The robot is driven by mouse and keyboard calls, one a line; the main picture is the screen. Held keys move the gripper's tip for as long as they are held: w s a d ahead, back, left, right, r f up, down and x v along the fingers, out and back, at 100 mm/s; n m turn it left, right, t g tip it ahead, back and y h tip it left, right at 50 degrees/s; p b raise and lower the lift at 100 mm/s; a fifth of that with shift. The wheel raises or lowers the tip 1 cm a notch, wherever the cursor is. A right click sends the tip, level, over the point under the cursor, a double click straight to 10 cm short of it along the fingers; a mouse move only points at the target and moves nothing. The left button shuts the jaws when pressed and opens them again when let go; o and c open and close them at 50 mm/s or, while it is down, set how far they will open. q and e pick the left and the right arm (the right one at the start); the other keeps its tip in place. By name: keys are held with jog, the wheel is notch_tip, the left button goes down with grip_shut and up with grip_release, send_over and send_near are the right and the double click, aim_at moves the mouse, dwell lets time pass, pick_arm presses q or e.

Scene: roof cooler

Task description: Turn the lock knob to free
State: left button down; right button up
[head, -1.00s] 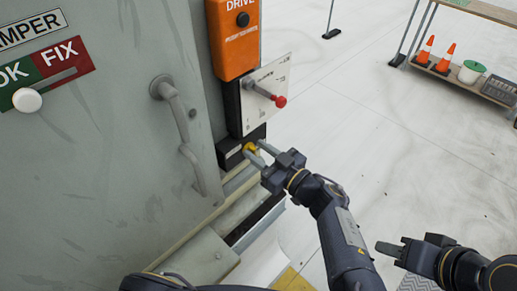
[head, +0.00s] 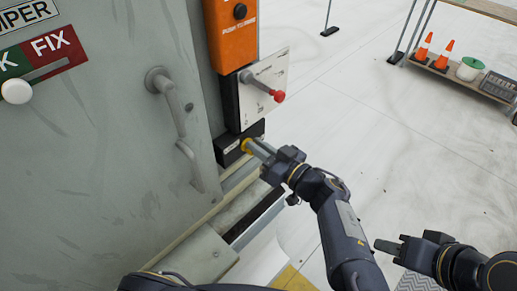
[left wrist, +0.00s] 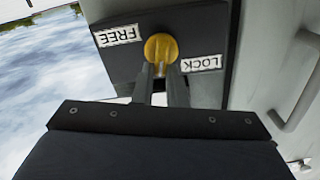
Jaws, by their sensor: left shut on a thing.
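The yellow lock knob (left wrist: 161,48) sits on a black box (head: 232,148) low beside the grey cabinet door. In the left wrist view the labels appear upside down, FREE (left wrist: 120,35) left of the knob and LOCK (left wrist: 202,64) right of it. My left gripper (head: 252,146) is shut on the knob, with one finger on each side; it also shows in the left wrist view (left wrist: 161,72). The fingers hide part of the knob, and I cannot tell its exact pointing. My right gripper (head: 387,246) hangs apart at the lower right; its opening is unclear.
Above the box are a white plate with a red-tipped lever (head: 277,96) and an orange drive unit (head: 232,34). A door handle (head: 172,105) juts out at the left. A shelf with cones (head: 443,54) stands far right. The floor between is clear.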

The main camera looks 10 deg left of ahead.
pick_arm(q)
jog(key=shift+w+d+f+m, duration=0.2)
jog(key=shift+f+m, duration=0.1)
jog(key=shift+m, duration=2.2)
jog(key=shift+w+d+f+m, duration=0.1)
jog(key=shift+w+f+m, duration=0.15)
jog(key=shift+m, duration=2.25)
jog(key=shift+w+d+f+m, duration=0.15)
jog(key=shift+f+m, duration=0.15)
jog(key=shift+m, duration=2.2)
jog(key=c, duration=1.5)
grip_release()
jog(key=shift+o, duration=0.2)
